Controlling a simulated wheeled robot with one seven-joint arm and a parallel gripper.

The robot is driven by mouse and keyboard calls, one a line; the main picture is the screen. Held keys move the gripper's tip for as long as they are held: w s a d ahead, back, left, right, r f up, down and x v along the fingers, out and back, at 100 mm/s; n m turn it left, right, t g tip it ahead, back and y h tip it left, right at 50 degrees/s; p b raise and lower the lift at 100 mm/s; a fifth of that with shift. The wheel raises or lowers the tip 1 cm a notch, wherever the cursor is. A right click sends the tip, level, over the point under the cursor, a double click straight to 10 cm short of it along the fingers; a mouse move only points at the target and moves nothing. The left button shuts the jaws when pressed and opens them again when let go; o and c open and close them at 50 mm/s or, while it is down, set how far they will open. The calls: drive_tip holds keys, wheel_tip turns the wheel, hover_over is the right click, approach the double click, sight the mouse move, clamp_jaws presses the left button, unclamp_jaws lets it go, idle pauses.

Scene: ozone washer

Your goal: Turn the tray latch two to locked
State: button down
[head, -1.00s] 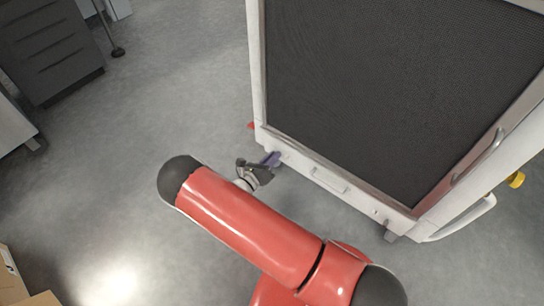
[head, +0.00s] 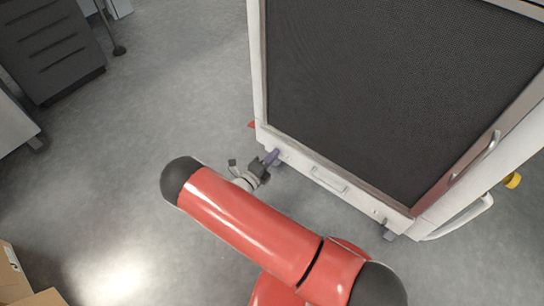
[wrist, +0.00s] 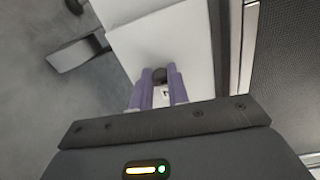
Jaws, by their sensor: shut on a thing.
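The washer (head: 292,160) is a white-framed cabinet with a dark mesh front. My gripper (head: 273,156) is at the left end of its low front strip. In the wrist view, the purple fingers (wrist: 160,88) reach to a white panel (wrist: 165,40) and are shut on a small dark knob, the tray latch (wrist: 160,74). Only the top of the latch shows between the fingers. In the head view my gripper hides it. Whether it stands at locked cannot be told.
A recessed handle (head: 329,180) is on the low strip to the right. A long side handle (head: 462,218) and a yellow part (head: 512,181) are at the washer's right. A grey drawer cabinet (head: 50,50) stands far left. The floor on the left is open.

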drive_tip(key=shift+n, duration=0.6)
drive_tip(key=c, duration=1.3)
unclamp_jaws()
drive_tip(key=shift+c, duration=0.2)
drive_tip(key=v, duration=0.8)
